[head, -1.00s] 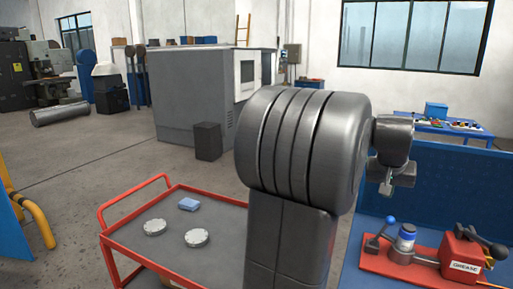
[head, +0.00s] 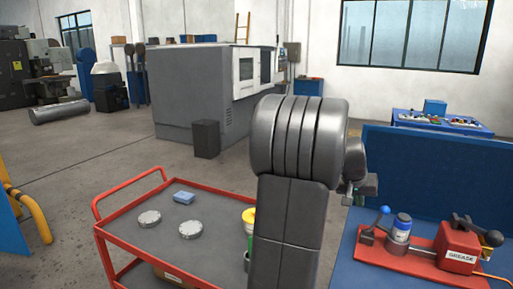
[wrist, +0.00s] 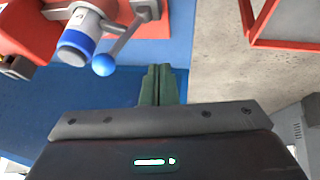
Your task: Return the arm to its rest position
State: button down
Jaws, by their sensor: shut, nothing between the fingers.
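My arm stands in the middle of the head view, folded, with its thick ribbed joint at the top. My gripper (head: 368,188) shows small at the right of that joint, partly hidden behind it, over the left edge of the blue bench. In the wrist view the two dark green fingers of my gripper (wrist: 158,84) are together, with nothing between them. They are apart from the blue-handled lever (wrist: 110,58) and the white and blue canister (wrist: 80,40) on the bench.
A red cart (head: 103,235) with two round metal discs (head: 150,218) and a blue block (head: 183,197) stands at the left. A red grease unit (head: 455,245) sits on the blue bench, which has a blue back panel (head: 430,175). Grey floor lies open behind the cart.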

jog(key=w+a+f+g+h+b, duration=0.1)
jog(key=w+a+f+h+b, duration=0.15)
jog(key=a+b, duration=0.3)
jog(key=p+v, duration=0.1)
jog(key=v, duration=0.9)
jog(key=shift+s+a+n, duration=0.15)
jog(key=shift+a+n, duration=0.15)
jog(key=shift+n, duration=0.1)
